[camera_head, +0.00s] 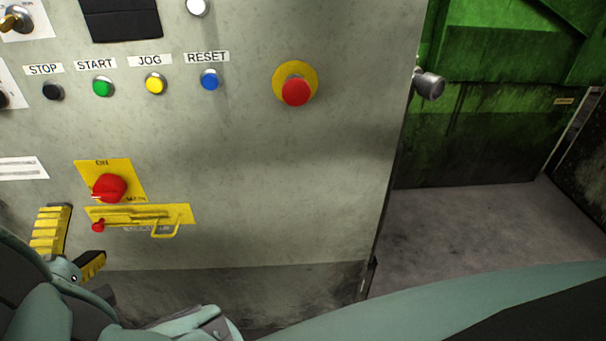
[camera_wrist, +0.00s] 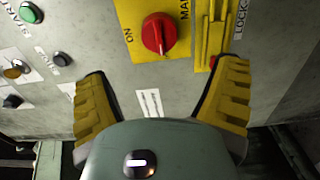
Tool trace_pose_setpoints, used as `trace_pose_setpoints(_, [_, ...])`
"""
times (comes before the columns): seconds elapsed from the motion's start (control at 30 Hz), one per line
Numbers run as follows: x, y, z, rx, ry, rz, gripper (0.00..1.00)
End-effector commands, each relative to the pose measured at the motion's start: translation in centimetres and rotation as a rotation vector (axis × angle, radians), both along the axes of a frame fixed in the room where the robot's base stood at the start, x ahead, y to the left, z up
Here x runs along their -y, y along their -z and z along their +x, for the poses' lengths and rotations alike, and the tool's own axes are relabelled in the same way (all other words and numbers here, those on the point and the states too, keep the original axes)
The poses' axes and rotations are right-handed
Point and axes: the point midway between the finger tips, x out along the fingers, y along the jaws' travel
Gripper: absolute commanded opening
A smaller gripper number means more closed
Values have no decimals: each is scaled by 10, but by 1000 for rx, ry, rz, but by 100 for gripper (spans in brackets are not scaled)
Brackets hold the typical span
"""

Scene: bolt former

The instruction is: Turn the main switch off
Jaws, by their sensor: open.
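The main switch is a red rotary knob (camera_head: 109,187) on a yellow plate (camera_head: 125,167) marked ON and MAIN, low on the grey panel. In the wrist view the knob (camera_wrist: 158,34) is at the top centre, beyond my fingertips, with its pale mark towards the MAIN side unclear. My gripper (camera_head: 72,245) is at the lower left in the head view, just below and left of the switch. Its two yellow-padded fingers are spread wide in the wrist view (camera_wrist: 163,95), with nothing between them. The knob is clear of both fingers.
A yellow lockout bar (camera_head: 140,215) with a small red knob and a loop sits just below the switch. Stop, start, jog and reset buttons and a red emergency stop (camera_head: 296,92) are higher up. A metal handle (camera_head: 429,85) juts out at the panel's right edge.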

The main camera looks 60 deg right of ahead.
Motion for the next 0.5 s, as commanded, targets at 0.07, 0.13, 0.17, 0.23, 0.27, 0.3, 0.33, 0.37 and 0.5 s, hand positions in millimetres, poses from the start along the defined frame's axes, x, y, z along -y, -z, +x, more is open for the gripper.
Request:
trace_pose_setpoints(0.07, [-7,1,-3,0,-6,2,87])
trace_pose_setpoints(0.13, [-10,1,-6,-1,-5,3,87])
trace_pose_setpoints(0.17, [-12,0,-7,0,-5,1,87])
trace_pose_setpoints(0.23, [-14,0,-9,-1,-4,1,87])
trace_pose_setpoints(0.27, [-15,0,-10,-1,-3,2,87])
trace_pose_setpoints(0.3, [-15,0,-11,-1,-3,2,87])
trace_pose_setpoints(0.33, [-16,0,-11,-1,-2,1,87])
trace_pose_setpoints(0.37, [-16,0,-12,0,-2,0,87])
trace_pose_setpoints(0.5, [-16,0,-12,-1,-2,-1,87])
